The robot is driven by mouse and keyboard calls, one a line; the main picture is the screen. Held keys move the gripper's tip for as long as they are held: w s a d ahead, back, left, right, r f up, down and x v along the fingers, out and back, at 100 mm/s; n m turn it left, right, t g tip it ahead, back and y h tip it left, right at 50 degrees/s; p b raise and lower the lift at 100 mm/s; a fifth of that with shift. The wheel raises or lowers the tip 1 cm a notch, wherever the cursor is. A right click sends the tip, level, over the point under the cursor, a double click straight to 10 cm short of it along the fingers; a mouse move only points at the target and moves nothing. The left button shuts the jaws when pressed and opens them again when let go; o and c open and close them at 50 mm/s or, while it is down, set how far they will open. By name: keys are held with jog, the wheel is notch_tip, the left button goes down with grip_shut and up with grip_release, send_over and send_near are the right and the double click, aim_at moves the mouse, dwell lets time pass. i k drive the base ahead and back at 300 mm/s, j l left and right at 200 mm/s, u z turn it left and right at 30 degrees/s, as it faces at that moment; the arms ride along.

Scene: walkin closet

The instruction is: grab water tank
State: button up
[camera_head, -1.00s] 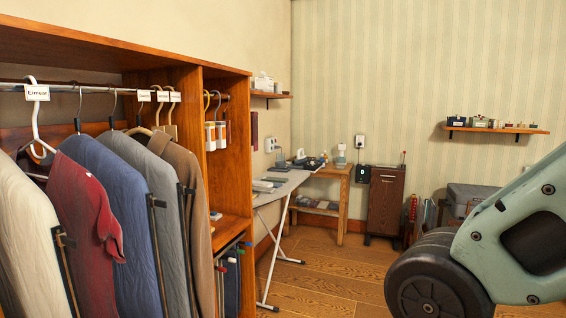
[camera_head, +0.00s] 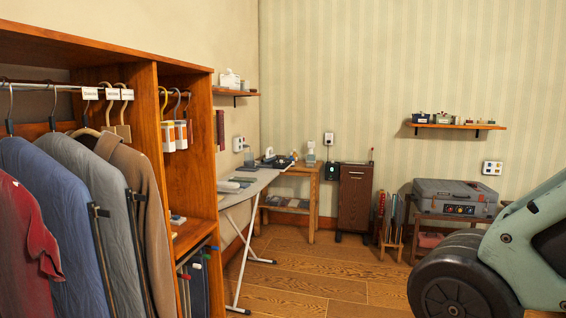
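I cannot make out a water tank for certain. A small pale, bottle-like item (camera_head: 311,154) stands on the wooden side table (camera_head: 303,170) at the back; it is too small to tell whether it is the tank. Several small appliances and a dark iron-like object (camera_head: 283,161) are crowded beside it, near the far end of the ironing board (camera_head: 243,190). My gripper is out of view; only part of my arm shows at the lower right.
A wooden wardrobe (camera_head: 205,150) with hanging clothes fills the left. A brown cabinet (camera_head: 355,197) stands by the back wall. A grey case (camera_head: 455,196) rests on a low stand at right. The wooden floor (camera_head: 310,275) in the middle is clear.

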aim_at(249, 157)
jog(key=i+l+z, duration=0.15)
jog(key=i, duration=0.85)
jog(key=i+z, duration=0.15)
jog(key=i, duration=0.9)
jog(key=i+j+z, duration=0.15)
jog(key=i, duration=0.85)
jog(key=i+u, duration=0.15)
jog(key=i, duration=0.35)
jog(key=i+u, duration=0.15)
jog(key=i, duration=0.3)
jog(key=i+l+u, duration=0.2)
jog(key=i, duration=0.3)
jog(key=i+l+u, duration=0.15)
jog(key=i, duration=0.3)
jog(key=i+j+u, duration=0.2)
jog(key=i+u, duration=0.15)
jog(key=i, duration=0.15)
jog(key=i+u, duration=0.35)
jog(key=i, duration=0.2)
jog(key=i+u, duration=0.3)
jog(key=i, duration=0.2)
